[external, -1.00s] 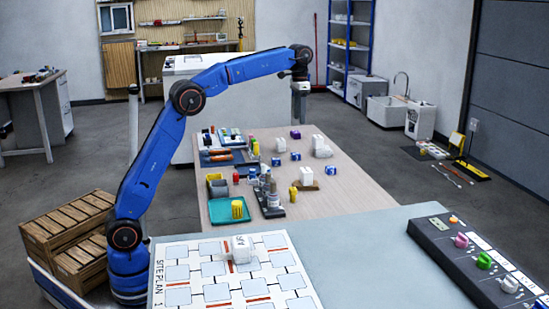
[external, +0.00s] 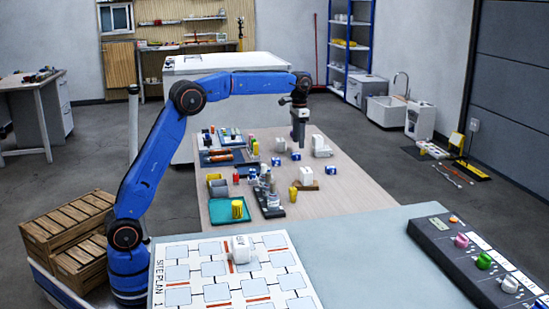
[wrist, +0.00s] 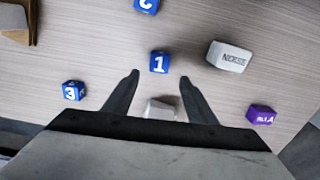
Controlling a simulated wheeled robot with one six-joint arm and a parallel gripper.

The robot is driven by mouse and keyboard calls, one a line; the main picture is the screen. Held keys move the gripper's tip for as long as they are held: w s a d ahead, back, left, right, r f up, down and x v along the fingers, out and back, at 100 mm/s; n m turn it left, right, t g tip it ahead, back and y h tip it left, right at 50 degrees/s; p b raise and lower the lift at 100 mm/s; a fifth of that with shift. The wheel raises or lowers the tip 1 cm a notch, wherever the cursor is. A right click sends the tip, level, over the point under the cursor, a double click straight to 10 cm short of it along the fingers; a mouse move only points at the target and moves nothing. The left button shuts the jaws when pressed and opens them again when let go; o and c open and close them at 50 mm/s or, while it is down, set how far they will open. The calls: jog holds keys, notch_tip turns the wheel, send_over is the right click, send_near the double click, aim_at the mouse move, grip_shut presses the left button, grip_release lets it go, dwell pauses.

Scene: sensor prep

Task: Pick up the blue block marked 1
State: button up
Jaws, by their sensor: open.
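The blue block marked 1 (wrist: 159,62) lies on the wood-grain table (wrist: 105,30) near the middle of the wrist view, just beyond my fingertips. My gripper (wrist: 158,78) is open, with its two fingers spread and nothing held between them. In the external view my gripper (external: 299,143) points down above the far part of the table. Several small blue blocks show there, but their marks are too small to read, so I cannot tell which is 1.
A blue block marked 3 (wrist: 73,91) lies left, and one marked 2 (wrist: 147,4) is cut off at the top. A white lettered block (wrist: 229,56) and a purple block (wrist: 262,115) lie right. A pale block (wrist: 161,108) shows below, between my fingers.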

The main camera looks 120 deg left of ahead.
aim_at(297, 153)
jog(key=shift+s+d+f, duration=0.1)
jog(key=shift+d+f, duration=0.1)
jog(key=shift+f, duration=1.3)
jog(key=shift+d+f, duration=0.15)
jog(key=shift+f, duration=1.35)
jog(key=shift+c, duration=0.7)
jog(key=c, duration=1)
